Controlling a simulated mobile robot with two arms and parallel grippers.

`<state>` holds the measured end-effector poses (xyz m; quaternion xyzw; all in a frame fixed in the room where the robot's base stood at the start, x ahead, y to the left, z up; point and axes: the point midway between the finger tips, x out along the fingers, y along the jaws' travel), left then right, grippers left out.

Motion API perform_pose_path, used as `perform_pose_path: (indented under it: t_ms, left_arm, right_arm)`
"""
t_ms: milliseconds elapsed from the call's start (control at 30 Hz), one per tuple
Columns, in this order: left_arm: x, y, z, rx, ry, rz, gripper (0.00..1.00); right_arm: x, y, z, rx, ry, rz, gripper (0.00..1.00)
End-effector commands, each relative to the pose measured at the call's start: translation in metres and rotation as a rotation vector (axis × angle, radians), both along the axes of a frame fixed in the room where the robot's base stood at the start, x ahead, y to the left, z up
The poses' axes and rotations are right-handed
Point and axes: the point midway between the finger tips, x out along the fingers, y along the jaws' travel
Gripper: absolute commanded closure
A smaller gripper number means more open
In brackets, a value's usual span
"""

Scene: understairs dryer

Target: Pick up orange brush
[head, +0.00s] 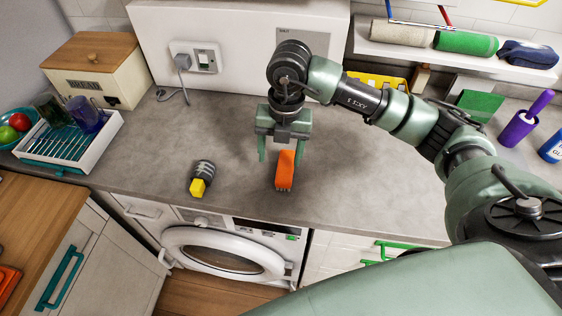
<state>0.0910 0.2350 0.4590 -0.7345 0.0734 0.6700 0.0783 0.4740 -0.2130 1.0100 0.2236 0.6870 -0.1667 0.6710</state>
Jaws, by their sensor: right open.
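An orange brush (285,171) lies on the grey countertop, above the washing machine's right side. My right gripper (281,155) points down at the counter from behind it. Its two green fingers are apart, with the left finger to the left of the brush and the right finger close to the brush's far end. I cannot tell whether a finger touches the brush. My left gripper is not in the view.
A grey and yellow object (202,178) lies on the counter to the left of the brush. A dish rack (72,143) and a bread box (95,68) stand at the left. A white panel with a socket (196,57) is behind. The counter around the brush is clear.

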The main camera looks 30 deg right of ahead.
Motion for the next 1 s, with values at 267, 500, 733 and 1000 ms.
perform_pose_path:
  t_ms: [267,500,733,1000]
  left_arm:
    - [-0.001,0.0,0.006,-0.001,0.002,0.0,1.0]
    - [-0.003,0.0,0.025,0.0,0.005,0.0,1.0]
    - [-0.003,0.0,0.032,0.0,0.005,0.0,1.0]
    - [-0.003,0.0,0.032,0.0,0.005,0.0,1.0]
  right_arm:
    - [0.001,-0.023,-0.013,-0.089,0.01,-0.047,0.36]
    - [0.0,-0.017,-0.04,-0.084,0.013,-0.044,0.36]
    - [0.001,-0.016,-0.071,-0.083,0.009,-0.043,0.36]
    - [0.002,-0.016,-0.074,-0.084,0.005,-0.043,0.39]
